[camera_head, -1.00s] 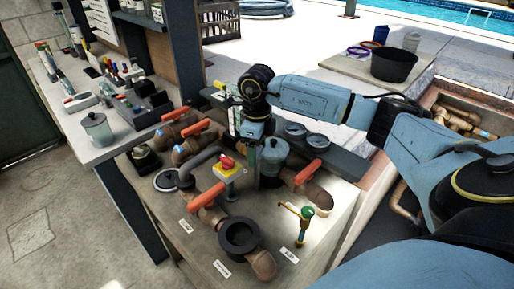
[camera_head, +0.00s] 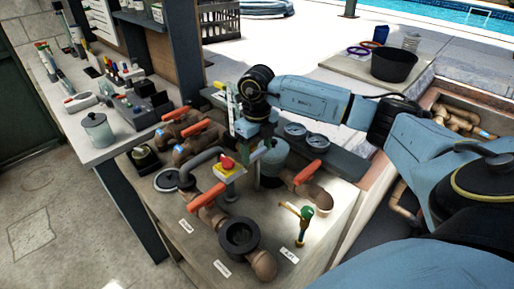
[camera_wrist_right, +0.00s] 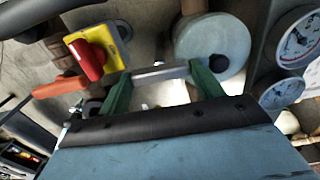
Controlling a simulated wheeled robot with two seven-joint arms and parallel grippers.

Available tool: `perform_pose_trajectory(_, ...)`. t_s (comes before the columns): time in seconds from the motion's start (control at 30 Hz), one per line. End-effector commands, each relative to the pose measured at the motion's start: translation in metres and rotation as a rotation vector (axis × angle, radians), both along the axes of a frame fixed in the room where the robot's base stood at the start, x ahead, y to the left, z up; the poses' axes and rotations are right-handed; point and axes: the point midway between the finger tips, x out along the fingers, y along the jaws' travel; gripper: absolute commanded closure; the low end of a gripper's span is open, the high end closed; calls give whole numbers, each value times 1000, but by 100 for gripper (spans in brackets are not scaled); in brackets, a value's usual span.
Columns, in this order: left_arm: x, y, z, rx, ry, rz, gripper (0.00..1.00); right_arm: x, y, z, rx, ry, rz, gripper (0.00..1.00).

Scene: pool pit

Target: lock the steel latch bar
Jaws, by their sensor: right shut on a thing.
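The steel latch bar (camera_wrist_right: 160,73) is a short grey metal bar in the right wrist view. It lies crosswise between the two green fingers of my right gripper (camera_wrist_right: 161,76), which is shut on it. A red knob on a yellow plate (camera_wrist_right: 95,52) is just left of the bar, and a round grey canister (camera_wrist_right: 212,48) is just right of it. In the head view my right gripper (camera_head: 262,146) reaches down between the red knob (camera_head: 228,163) and the canister (camera_head: 273,160). The bar is small and partly hidden there. My left gripper is not in view.
Orange-handled pipe valves (camera_head: 207,196) surround the spot, with another orange handle (camera_head: 312,172) to the right. Two gauges (camera_head: 316,141) sit behind. A brass tap with a green top (camera_head: 303,214) stands at the front right. A bench with tools (camera_head: 125,115) is at left.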

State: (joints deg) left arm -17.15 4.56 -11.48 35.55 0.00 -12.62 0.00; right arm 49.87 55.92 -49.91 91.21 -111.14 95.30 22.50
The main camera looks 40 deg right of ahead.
Motion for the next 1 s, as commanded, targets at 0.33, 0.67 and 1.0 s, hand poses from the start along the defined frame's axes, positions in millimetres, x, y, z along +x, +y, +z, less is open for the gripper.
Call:
perform_pose_trajectory(0.33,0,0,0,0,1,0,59,1,-1,1,-1,-3,-5,27)
perform_pose_trajectory(0.67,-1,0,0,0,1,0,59,0,0,1,0,-1,-2,13)
perform_pose_trajectory(1.0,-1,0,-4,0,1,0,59,2,0,45,1,-8,-2,13)
